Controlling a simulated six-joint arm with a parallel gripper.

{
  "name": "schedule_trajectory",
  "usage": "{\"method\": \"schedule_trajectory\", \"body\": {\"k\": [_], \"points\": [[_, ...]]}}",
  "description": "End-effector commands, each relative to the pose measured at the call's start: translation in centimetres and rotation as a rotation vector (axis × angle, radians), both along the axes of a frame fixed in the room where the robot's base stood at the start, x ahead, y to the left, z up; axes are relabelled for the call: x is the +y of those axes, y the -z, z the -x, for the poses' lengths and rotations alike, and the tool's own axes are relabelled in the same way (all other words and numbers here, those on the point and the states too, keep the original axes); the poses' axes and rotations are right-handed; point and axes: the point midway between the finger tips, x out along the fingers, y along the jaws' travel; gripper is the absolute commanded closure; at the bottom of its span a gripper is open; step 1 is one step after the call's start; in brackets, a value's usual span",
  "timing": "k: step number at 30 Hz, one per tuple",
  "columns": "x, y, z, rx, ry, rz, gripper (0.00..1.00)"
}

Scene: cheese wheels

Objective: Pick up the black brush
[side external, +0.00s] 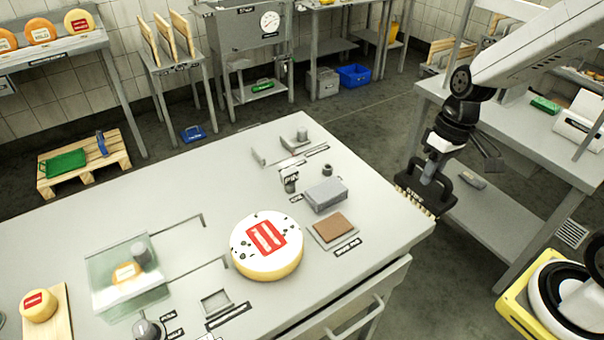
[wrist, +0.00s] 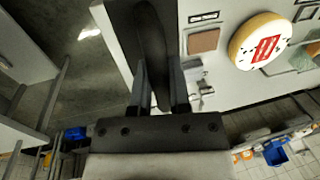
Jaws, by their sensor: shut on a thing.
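The black brush (side external: 424,190) hangs in the air at the right edge of the main table, its pale bristles facing down near the table's edge. My gripper (side external: 434,158) is above it and shut on it. In the wrist view the dark body of the brush (wrist: 151,45) lies between the two fingers of my gripper (wrist: 158,82). The bristles are hidden in the wrist view. I cannot tell from the side view whether the bristles touch the table edge.
A large cheese wheel (side external: 285,265) with a red label sits on the main table (side external: 130,200). Near it are a brown pad (side external: 334,228) and a grey block (side external: 325,195). A second bench (side external: 530,150) stands to the right, beyond a floor gap.

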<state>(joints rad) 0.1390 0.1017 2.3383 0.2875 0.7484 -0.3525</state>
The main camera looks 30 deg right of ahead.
Motion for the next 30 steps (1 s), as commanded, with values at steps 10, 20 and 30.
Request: {"method": "schedule_trajectory", "body": {"k": [10, 20, 30], "points": [[0.0, -0.6, 1.4, 0.001, 0.001, 0.0, 1.0], [0.0, -0.6, 1.4, 0.001, 0.001, 0.0, 1.0], [0.0, -0.6, 1.4, 0.0, 0.001, 0.0, 1.0]]}}
